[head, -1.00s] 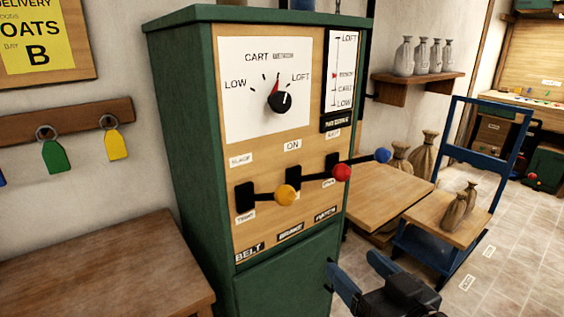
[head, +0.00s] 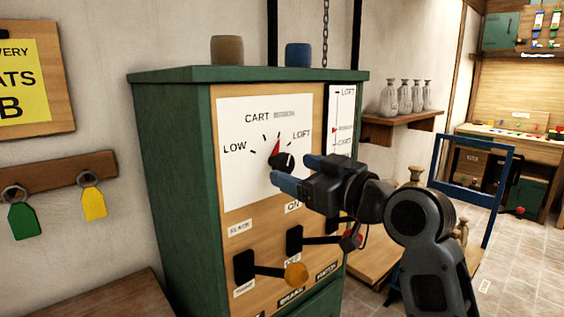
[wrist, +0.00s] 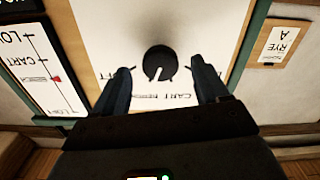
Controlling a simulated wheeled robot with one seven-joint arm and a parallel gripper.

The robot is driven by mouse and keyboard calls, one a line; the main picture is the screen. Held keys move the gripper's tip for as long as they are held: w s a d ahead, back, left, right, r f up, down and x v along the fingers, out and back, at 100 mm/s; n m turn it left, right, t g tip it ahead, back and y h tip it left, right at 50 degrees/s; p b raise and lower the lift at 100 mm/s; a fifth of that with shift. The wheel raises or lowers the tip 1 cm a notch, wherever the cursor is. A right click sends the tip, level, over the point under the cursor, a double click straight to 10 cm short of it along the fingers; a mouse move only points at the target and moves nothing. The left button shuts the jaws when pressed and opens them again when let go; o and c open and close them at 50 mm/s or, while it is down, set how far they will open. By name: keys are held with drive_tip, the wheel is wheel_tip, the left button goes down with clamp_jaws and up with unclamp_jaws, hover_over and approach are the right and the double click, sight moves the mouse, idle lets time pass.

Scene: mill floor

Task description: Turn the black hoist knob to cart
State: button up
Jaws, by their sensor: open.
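The black hoist knob (head: 281,162) sits on a white dial plate (head: 240,180) on the front of the green cabinet (head: 170,150). The dial reads LOW, CART, a blurred label and LOFT. In the wrist view the dial is upside down, and the white mark on the knob (wrist: 160,58) points toward the blurred label beside CART. My gripper (head: 297,173) is open in front of the dial. In the wrist view its fingers (wrist: 160,70) are on either side of the knob, with gaps; contact is not visible.
A vertical scale (head: 342,115) with a red marker is right of the dial. Two canisters (head: 227,49) stand on the cabinet top.

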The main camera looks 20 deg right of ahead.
sight(287, 167)
drive_tip(key=shift+p+x, duration=0.4)
drive_tip(key=shift+x, duration=1.75)
drive_tip(key=c, duration=1)
drive_tip(key=shift+f, duration=0.1)
drive_tip(key=shift+c, duration=0.2)
drive_tip(key=shift+b, duration=0.35)
drive_tip(key=n+b, duration=0.3)
drive_tip(key=shift+f+b, duration=0.15)
drive_tip(key=shift+b, duration=0.2)
drive_tip(key=shift+n+b, duration=1.9)
drive_tip(key=shift+n, duration=0.5)
